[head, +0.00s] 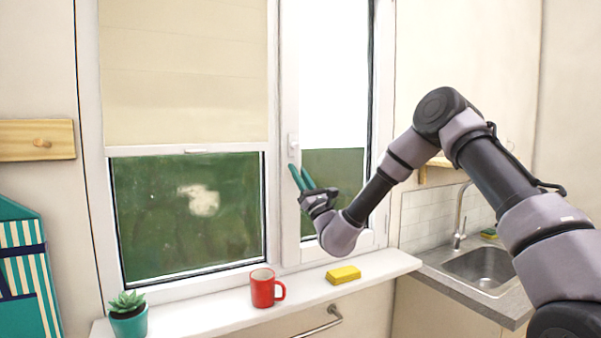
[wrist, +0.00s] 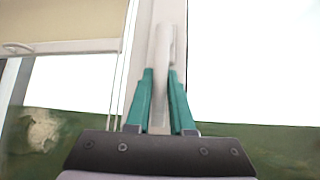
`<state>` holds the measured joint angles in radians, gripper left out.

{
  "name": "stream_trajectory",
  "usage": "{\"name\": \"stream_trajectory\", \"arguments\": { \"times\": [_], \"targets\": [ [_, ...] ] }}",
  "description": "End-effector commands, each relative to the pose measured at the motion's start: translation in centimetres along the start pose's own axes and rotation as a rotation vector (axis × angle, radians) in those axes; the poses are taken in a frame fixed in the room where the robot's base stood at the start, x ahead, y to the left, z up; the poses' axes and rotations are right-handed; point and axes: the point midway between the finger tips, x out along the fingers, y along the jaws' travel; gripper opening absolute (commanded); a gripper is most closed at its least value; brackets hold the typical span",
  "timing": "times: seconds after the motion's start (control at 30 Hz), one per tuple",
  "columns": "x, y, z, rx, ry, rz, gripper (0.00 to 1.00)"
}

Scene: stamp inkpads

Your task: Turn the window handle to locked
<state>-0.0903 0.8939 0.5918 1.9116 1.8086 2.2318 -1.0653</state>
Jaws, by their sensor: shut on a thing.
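The white window handle (head: 292,143) is on the frame between the two window panes in the head view. In the wrist view the handle (wrist: 165,45) runs roughly upright between my teal fingers. My gripper (head: 299,168) reaches up to the handle from the lower right, with its fingers on either side of the lever. The wrist view shows my gripper (wrist: 161,74) closed on the lever. In the head view the lever's lower part is hard to make out against the white frame and behind the fingers.
On the white sill (head: 222,319) below stand a potted succulent (head: 128,318), a red mug (head: 263,288) and a yellow sponge (head: 343,275). A beige blind (head: 182,70) covers the upper left pane. A sink (head: 486,267) is at the right.

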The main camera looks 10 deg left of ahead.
Motion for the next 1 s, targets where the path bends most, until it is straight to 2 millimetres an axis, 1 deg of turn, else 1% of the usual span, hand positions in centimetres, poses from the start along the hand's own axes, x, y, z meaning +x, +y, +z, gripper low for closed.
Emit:
{"name": "stream_trajectory", "arguments": {
  "times": [0.5, 0.53, 0.6, 0.87, 1.0],
  "targets": [
    [0.02, 0.17, -0.03, 0.015, -0.004, -0.013, 0.00],
    [0.02, 0.18, -0.03, 0.015, -0.004, -0.013, 0.29],
    [0.02, 0.18, -0.03, 0.015, -0.004, -0.013, 0.51],
    [0.03, 0.16, -0.02, 0.013, -0.004, -0.012, 0.51],
    [-0.61, 0.15, -0.08, 0.013, -0.002, -0.012, 0.51]
  ]
}}
